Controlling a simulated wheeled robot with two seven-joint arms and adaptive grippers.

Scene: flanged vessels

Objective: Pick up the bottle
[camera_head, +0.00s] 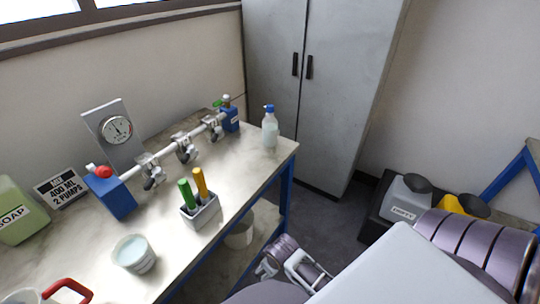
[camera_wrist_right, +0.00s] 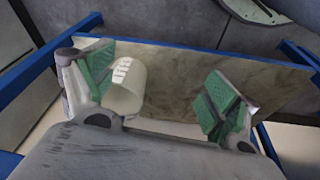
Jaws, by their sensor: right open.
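A clear bottle (camera_head: 270,130) with a blue cap stands upright on the far right corner of the workbench. My right gripper (camera_head: 290,268) is low at the bottom of the head view, beside the bench and below its top, well apart from the bottle. In the right wrist view its two green-padded fingers (camera_wrist_right: 160,92) are spread wide with nothing held between them. The bottle does not show in that view. My left gripper is not in view.
The bench top (camera_head: 240,190) bears a pipe with clamps (camera_head: 185,150), a gauge (camera_head: 117,128), a grey holder with markers (camera_head: 200,212), a cup (camera_head: 134,254) and a soap jug (camera_head: 18,212). A white container (camera_wrist_right: 127,88) sits on the lower shelf. Jugs (camera_head: 405,200) stand at right.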

